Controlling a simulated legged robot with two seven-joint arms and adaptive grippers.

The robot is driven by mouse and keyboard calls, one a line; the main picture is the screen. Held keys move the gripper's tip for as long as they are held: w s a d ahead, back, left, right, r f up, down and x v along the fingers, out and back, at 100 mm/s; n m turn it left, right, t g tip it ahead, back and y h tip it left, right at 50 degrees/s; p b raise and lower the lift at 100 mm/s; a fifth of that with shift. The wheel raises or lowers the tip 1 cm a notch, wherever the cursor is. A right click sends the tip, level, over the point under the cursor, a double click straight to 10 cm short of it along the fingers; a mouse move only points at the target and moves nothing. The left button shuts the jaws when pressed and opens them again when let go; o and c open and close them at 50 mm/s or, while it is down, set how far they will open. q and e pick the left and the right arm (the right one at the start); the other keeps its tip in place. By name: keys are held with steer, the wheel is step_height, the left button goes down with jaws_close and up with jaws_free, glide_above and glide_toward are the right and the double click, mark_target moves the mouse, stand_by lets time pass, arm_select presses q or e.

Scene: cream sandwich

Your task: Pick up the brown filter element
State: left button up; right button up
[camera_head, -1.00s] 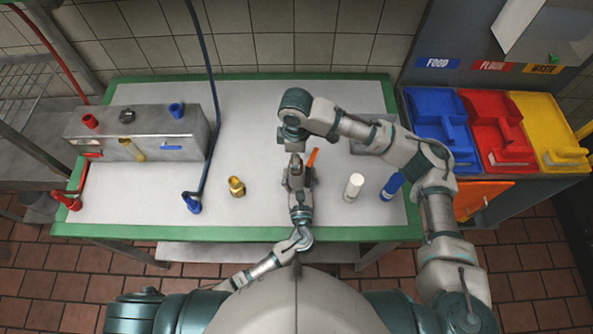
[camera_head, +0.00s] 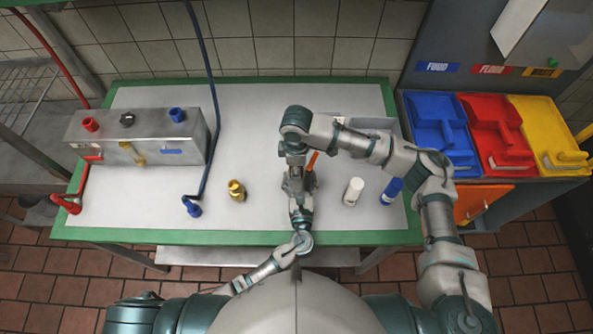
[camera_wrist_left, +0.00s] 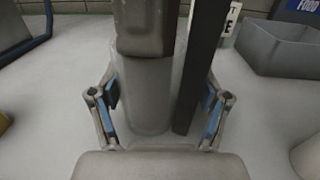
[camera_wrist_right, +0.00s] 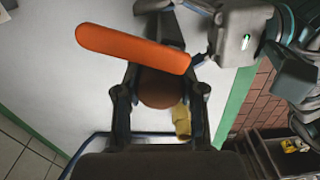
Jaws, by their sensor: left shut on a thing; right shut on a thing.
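The brown filter element (camera_wrist_right: 160,88) shows as a round brown end between the fingers of my right gripper (camera_wrist_right: 160,95), which is shut on it. In the head view the right gripper (camera_head: 296,163) points down, directly above my left gripper (camera_head: 297,188). In the left wrist view a pale, translucent cylinder (camera_wrist_left: 148,95) stands upright between the blue-padded fingers of the left gripper (camera_wrist_left: 160,110), which is shut on it. Part of the right hand covers the cylinder's top. A dark upright bar (camera_wrist_left: 203,65) is beside it; I cannot tell what it is. The filter's lower part is hidden.
An orange handle (camera_wrist_right: 130,48) lies close by the right gripper. A brass fitting (camera_head: 237,191) stands left, a white cylinder (camera_head: 353,191) and blue cylinder (camera_head: 391,190) right. A grey tray (camera_wrist_left: 285,48) is behind. A steel box (camera_head: 140,140) with hoses occupies the table's left.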

arm_select(q)
steer(key=shift+f, duration=0.15)
arm_select(e)
step_height(320, 180, up, 18)
arm_select(q)
steer(key=o, duration=1.3)
steer(key=shift+c, duration=0.2)
steer(key=shift+s, duration=0.35)
steer(key=shift+s+d+p, duration=0.15)
steer(key=shift+s+p, duration=1.3)
steer(key=shift+s, duration=2.7)
arm_select(e)
step_height(320, 180, up, 3)
steer(key=shift+r, duration=0.1)
